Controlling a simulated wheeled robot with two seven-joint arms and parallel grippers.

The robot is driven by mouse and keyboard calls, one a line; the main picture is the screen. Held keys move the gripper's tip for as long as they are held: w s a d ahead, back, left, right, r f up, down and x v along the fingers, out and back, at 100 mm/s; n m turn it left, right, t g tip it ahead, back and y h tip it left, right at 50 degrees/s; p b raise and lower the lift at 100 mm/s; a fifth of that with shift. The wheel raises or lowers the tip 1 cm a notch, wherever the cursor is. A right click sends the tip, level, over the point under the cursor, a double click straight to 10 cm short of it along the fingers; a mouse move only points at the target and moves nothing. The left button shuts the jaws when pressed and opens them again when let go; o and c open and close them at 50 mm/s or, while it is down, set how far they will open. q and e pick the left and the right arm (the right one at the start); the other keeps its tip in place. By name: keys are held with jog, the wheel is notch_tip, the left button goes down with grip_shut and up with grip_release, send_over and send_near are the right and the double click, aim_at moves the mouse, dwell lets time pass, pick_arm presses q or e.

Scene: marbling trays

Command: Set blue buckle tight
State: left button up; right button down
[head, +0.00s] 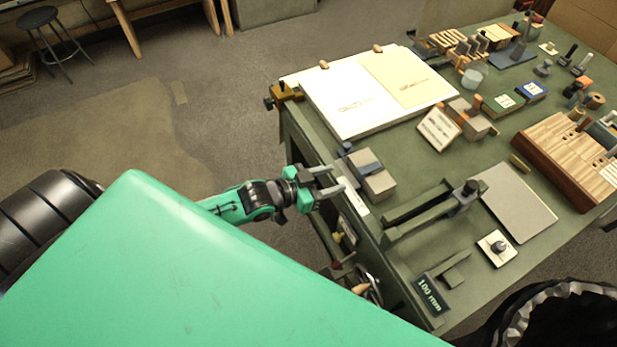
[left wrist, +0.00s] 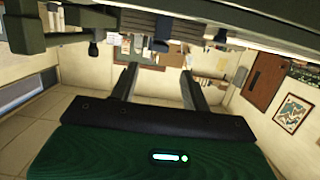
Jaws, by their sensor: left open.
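A grey block (head: 379,186) with a dark blue strap (head: 371,168) over its top sits near the left edge of the green table. I take the blue piece on the strap to be the buckle; its fastening is too small to make out. My left gripper (head: 337,179) is open, just left of the block at the table edge, with its fingers pointing toward it and apart from it. In the left wrist view the two fingers of my left gripper (left wrist: 158,82) are spread with nothing between them. I cannot pick out the buckle there. My right gripper is not in view.
A white board with sheets (head: 345,105) lies behind the block on the table (head: 410,165). A grey-green rail fixture (head: 420,212) stands to the right, near a flat grey plate (head: 515,203). A small tilted sign (head: 438,129) stands behind. Open floor lies left of the table.

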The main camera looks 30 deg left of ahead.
pick_arm(q)
jog(key=v, duration=0.6)
jog(key=shift+b, duration=0.35)
jog(key=shift+s, duration=0.1)
